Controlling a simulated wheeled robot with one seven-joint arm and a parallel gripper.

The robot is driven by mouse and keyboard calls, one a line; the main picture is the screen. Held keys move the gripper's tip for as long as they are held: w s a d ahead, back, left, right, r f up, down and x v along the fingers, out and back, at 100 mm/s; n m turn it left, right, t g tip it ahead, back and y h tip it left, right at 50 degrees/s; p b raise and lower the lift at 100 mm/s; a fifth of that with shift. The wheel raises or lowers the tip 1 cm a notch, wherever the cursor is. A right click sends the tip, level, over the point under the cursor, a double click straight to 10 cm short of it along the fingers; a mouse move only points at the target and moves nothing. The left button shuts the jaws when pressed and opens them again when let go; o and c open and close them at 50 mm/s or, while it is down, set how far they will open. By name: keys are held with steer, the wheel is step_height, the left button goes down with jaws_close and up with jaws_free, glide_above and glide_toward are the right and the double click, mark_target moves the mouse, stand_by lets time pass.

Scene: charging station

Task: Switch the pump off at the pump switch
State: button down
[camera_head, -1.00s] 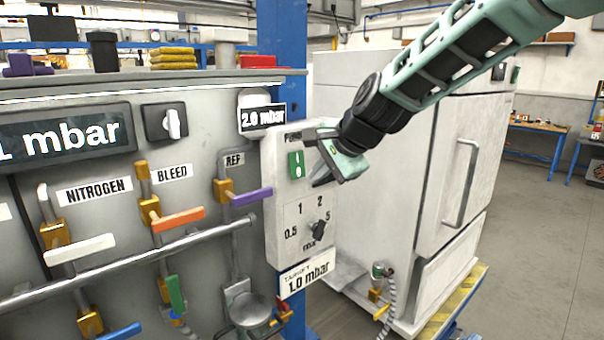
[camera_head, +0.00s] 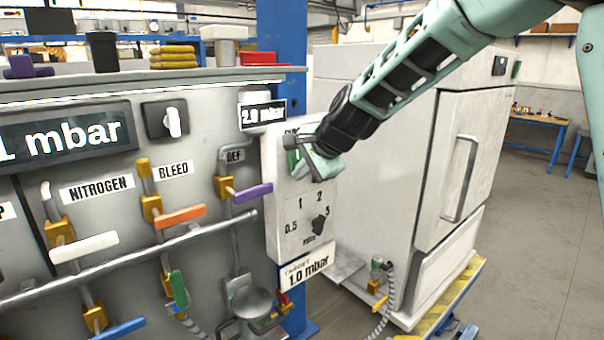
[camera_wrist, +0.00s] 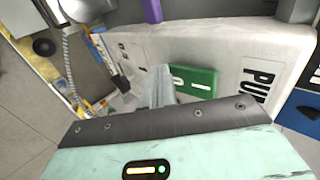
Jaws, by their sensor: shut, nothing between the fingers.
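The pump switch is a green rocker with white marks (camera_wrist: 197,84) on a white control box (camera_head: 285,215); "PUM" lettering shows beside it in the wrist view. In the head view only a sliver of the green switch (camera_head: 292,158) shows, the rest hidden behind my gripper (camera_head: 299,171). My gripper is shut and empty, in front of the box's upper part. In the wrist view its grey fingers (camera_wrist: 157,88) end right beside the green switch; I cannot tell whether they touch it.
Below the switch, the box carries a black rotary knob (camera_head: 319,223) and a "1.0 mbar" tag (camera_head: 306,269). To the left are a purple-handled valve (camera_head: 252,192) and a horizontal rail (camera_head: 130,264). A large white cabinet (camera_head: 400,170) stands behind my arm. Open floor lies at right.

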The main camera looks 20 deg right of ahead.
steer(key=b, duration=0.1)
steer(key=f+b, duration=0.1)
steer(key=shift+w+t+b, duration=0.2)
steer(key=shift+t+b, duration=0.1)
steer(key=shift+a+r+p, duration=0.1)
steer(key=shift+r+p, duration=0.3)
steer(key=shift+r, duration=0.05)
steer(key=shift+r+p, duration=0.8)
steer(key=shift+f, duration=0.1)
